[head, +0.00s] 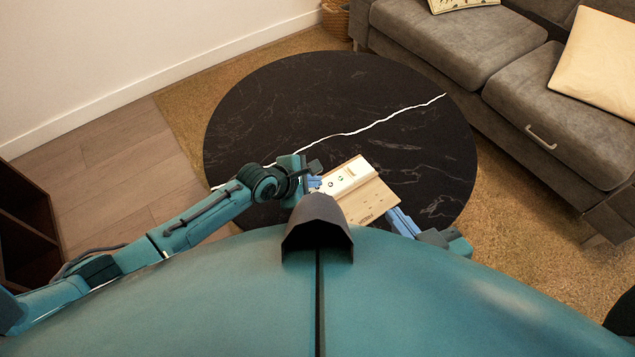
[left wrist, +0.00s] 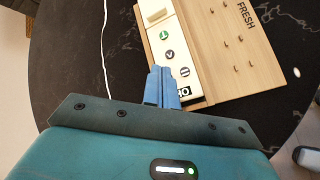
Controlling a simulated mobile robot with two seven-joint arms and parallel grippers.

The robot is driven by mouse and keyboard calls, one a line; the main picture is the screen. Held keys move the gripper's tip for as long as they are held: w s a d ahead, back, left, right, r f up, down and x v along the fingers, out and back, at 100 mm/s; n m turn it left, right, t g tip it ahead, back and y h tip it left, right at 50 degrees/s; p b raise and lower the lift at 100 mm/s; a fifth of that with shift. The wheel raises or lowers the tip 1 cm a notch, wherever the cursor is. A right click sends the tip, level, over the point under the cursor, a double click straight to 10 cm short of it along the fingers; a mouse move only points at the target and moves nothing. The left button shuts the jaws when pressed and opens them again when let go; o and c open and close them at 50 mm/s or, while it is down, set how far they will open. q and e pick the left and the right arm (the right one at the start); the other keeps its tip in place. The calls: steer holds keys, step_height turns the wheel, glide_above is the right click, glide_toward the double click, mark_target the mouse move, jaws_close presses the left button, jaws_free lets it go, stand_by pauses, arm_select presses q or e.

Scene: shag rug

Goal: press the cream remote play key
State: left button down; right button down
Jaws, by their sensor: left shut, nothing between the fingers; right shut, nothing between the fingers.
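The cream remote (head: 346,178) lies along the left part of a light wooden board on the round black table. I cannot tell for sure which is play. My left gripper (head: 314,183) is shut and empty; its blue fingertips (left wrist: 161,69) appear over the remote's near left edge, beside the two-bar key. Whether they touch is unclear. My right gripper (head: 396,213) is shut and empty, at the board's near right.
The wooden board (left wrist: 217,30) carries several small pegs and the word FRESH. The black table (head: 300,95) is otherwise mostly clear, with a white line across it. A grey sofa (head: 560,110) stands to the right.

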mark_target(313, 190)
arm_select(q)
steer(key=shift+r, duration=0.3)
step_height(313, 190, up, 5)
steer(key=p, duration=0.6)
steer(key=shift+r, duration=0.1)
stand_by(0.8)
